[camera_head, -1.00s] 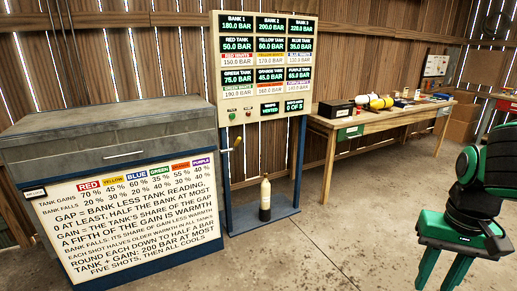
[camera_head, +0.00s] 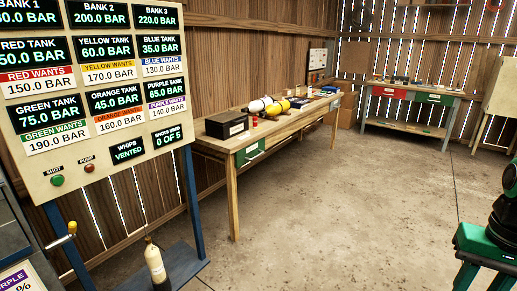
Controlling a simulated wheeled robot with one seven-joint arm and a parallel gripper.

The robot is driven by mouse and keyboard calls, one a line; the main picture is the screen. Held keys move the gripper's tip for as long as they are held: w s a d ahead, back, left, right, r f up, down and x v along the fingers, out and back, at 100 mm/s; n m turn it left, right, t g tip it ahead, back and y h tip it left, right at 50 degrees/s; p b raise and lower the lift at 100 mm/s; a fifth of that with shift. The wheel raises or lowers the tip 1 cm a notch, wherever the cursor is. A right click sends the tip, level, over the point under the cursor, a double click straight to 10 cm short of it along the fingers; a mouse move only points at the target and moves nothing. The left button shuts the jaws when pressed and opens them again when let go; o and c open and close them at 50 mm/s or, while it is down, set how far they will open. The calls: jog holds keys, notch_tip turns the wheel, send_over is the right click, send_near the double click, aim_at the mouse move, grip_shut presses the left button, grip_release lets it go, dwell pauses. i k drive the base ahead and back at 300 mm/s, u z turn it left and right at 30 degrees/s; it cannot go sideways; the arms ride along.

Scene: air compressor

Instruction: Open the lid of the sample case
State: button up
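A black box (camera_head: 227,125) with a small pale label on its front sits at the near left end of the long wooden bench (camera_head: 236,152). It looks like the sample case, but its label is too small to read. Its top looks closed. My gripper (camera_head: 482,276) is at the lower right edge, far from the box and across open floor. Its green fingers point down and stand apart, with nothing seen between them. Their tips are cut off by the frame.
Yellow and white cylinders (camera_head: 268,106) lie behind the box. The gauge board (camera_head: 100,85) stands at left, with a cream bottle (camera_head: 155,262) at its foot. A second bench (camera_head: 410,98) with red and green drawers stands at the back right. The concrete floor (camera_head: 340,210) between is clear.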

aim_at(228, 117)
jog(key=z, duration=0.15)
jog(key=i, duration=1.35)
jog(key=u, duration=0.35)
jog(key=i, duration=1.45)
jog(key=u, duration=0.7)
jog(key=i, duration=0.55)
jog(key=u, duration=0.2)
